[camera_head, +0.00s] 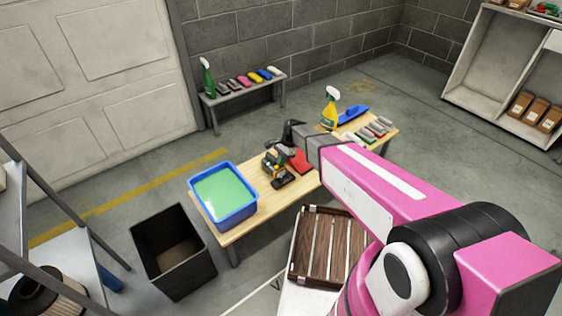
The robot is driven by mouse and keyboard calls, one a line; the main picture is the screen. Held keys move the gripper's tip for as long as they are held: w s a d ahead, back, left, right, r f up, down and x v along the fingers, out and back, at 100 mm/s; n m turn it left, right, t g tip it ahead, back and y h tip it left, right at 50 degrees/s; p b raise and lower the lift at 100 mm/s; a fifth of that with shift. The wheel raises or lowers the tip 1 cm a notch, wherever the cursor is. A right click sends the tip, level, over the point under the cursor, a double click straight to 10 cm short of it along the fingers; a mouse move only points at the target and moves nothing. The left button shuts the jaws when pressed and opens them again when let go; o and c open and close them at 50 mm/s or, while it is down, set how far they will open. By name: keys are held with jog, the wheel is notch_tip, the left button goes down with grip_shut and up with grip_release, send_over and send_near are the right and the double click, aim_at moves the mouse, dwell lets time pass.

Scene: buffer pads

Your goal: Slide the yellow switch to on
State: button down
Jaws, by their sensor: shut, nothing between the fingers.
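A dark green and black power tool (273,163) with small yellowish parts sits on the wooden table (262,205), between the blue tub and a red pad. The yellow switch is too small to make out on it. My gripper (287,138) is dark and small in view, at the end of my pink and grey arm. It is shut and empty, above and just right of the tool in the picture. I cannot tell whether it touches the tool.
A blue tub (250,197) of green liquid stands on the table's left end. A red pad (301,161) lies beside the tool.

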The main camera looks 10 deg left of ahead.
jog(key=w+d+r, duration=0.5)
jog(key=w+r, duration=0.1)
jog(key=r, duration=0.3)
jog(key=s+d+r+n+t+h, duration=0.1)
jog(key=s+d, duration=0.3)
jog(key=d, duration=0.7)
jog(key=s+d+r+n+t+h, duration=0.1)
jog(key=s+d+r+n, duration=0.3)
jog(key=d, duration=0.6)
jog(key=s+d+r+n+t, duration=0.1)
jog(key=s+d+r+n, duration=0.1)
jog(key=s+d, duration=0.4)
jog(key=d+n, duration=0.1)
jog(key=d, duration=0.4)
jog(key=shift+s+d+r+h, duration=0.15)
jog(key=shift+d+r+h, duration=0.05)
jog(key=shift+d+h, duration=0.2)
